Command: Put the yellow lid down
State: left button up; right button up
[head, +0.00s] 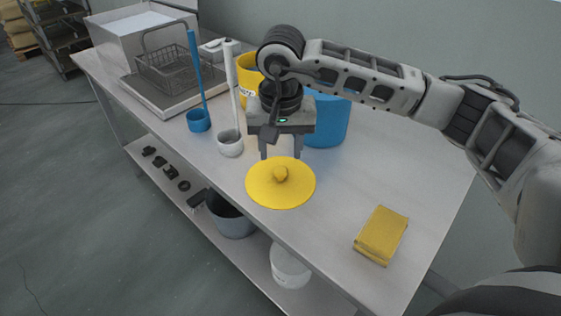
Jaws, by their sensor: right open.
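The yellow lid (262,190), a round disc with a small knob on top, lies on the grey metal table (340,185) near its front edge. My right gripper (281,154) is just behind and above the lid's knob, pointing down. Its two fingers are apart with nothing seen between them. I cannot tell whether the fingertips touch the lid. A yellow bucket (248,75) stands behind the gripper, partly hidden by my arm. My left gripper is not in view.
A blue bucket (328,120) stands behind the gripper. White (230,145) and blue (198,122) ladles stand left of it. A wire basket (172,70) is farther left. A yellow block (382,235) lies at the right. The table between lid and block is clear.

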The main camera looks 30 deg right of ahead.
notch_tip(320, 180, up, 6)
jog(key=shift+s+a, duration=0.15)
jog(key=shift+s, duration=0.2)
dwell(0.4)
